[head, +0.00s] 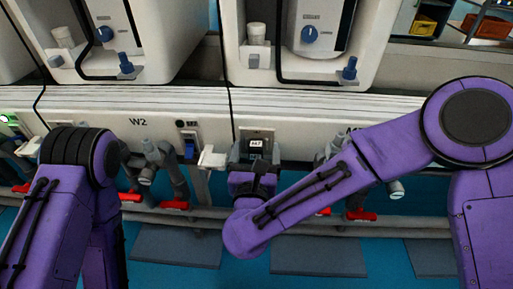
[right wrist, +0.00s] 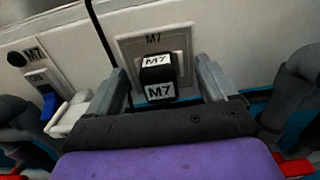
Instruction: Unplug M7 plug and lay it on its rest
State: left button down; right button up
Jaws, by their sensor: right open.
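The black M7 plug (right wrist: 158,71) sits in the socket plate (right wrist: 128,45) on the white panel, with white M7 labels on it. Its label also shows in the head view (head: 256,143). My right gripper (right wrist: 163,82) is open, with one finger on each side of the plug and visible gaps between. It also shows in the head view (head: 255,152), in front of the panel. A small white bracket (right wrist: 70,114), which looks like the rest, stands out left of the socket and is empty; it also shows in the head view (head: 212,157). My left gripper is out of view.
A blue switch (head: 190,150) is left of the bracket. Grey pipe fittings with red handles (head: 174,205) run below the panel on both sides. White units with blue knobs (head: 310,34) stand above. A black cable (right wrist: 100,35) runs down the panel left of the socket.

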jog(key=s+p, duration=0.1)
jog(key=s, duration=0.1)
jog(key=s+p, duration=0.1)
jog(key=s, duration=0.1)
jog(key=shift+s+a+r, duration=0.2)
jog(key=shift+s, duration=0.15)
jog(key=p, duration=0.1)
send_near(255, 155)
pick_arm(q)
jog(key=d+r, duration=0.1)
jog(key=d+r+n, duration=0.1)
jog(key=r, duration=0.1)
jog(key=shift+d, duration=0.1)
pick_arm(e)
jog(key=shift+w+f, duration=0.25)
jog(key=shift+w, duration=0.1)
